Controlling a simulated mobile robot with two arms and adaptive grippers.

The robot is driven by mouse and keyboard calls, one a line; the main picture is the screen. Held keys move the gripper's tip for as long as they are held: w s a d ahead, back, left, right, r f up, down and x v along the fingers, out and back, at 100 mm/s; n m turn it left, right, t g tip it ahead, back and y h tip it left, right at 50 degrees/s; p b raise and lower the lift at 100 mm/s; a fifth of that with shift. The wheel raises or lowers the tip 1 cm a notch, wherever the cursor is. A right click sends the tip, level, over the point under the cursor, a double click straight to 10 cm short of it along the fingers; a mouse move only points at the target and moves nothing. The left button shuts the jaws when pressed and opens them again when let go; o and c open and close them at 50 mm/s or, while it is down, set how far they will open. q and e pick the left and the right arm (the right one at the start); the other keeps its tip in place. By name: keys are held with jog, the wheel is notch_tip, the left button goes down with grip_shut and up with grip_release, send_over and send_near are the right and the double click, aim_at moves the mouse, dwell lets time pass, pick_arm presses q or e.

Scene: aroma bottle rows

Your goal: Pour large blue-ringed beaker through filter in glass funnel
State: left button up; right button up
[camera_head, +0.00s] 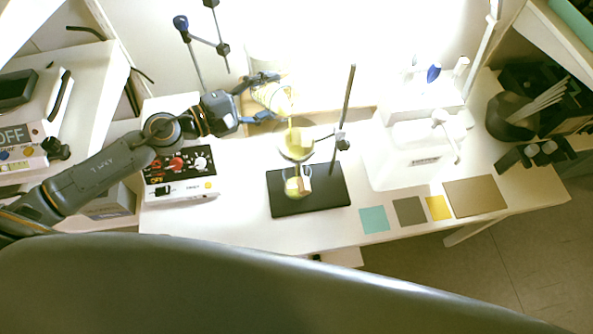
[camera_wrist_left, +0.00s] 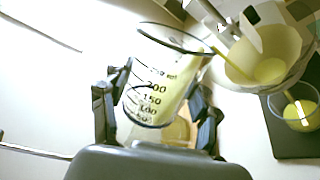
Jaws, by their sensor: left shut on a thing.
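My left gripper (camera_head: 262,97) is shut around the beaker (camera_head: 275,96), also seen in the left wrist view (camera_wrist_left: 160,85). The beaker is clear, with printed volume marks and yellowish liquid, and is tilted with its mouth toward the funnel. A thin yellowish stream seems to run from its lip toward the funnel. The glass funnel (camera_head: 297,150) with a pale filter (camera_wrist_left: 272,38) is just right of and below the beaker; yellow liquid lies in the filter. A smaller glass vessel (camera_head: 292,188) with yellow liquid stands below the funnel. My right gripper is not in view.
The stand has a black base (camera_head: 328,194) and an upright rod (camera_head: 347,98). A white control box (camera_head: 181,174) with knobs is left of it. The front table strip is clear.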

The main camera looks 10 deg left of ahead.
pick_arm(q)
jog(key=shift+s+d+r+m+p, duration=0.4)
jog(key=shift+s+d+m+p, duration=0.15)
jog(key=shift+m+p, duration=0.2)
dwell(2.4)
jog(key=shift+s+d+r+m+y+p, duration=0.25)
jog(key=shift+r+m+p, duration=0.2)
jog(key=shift+m+p, duration=0.55)
dwell(3.8)
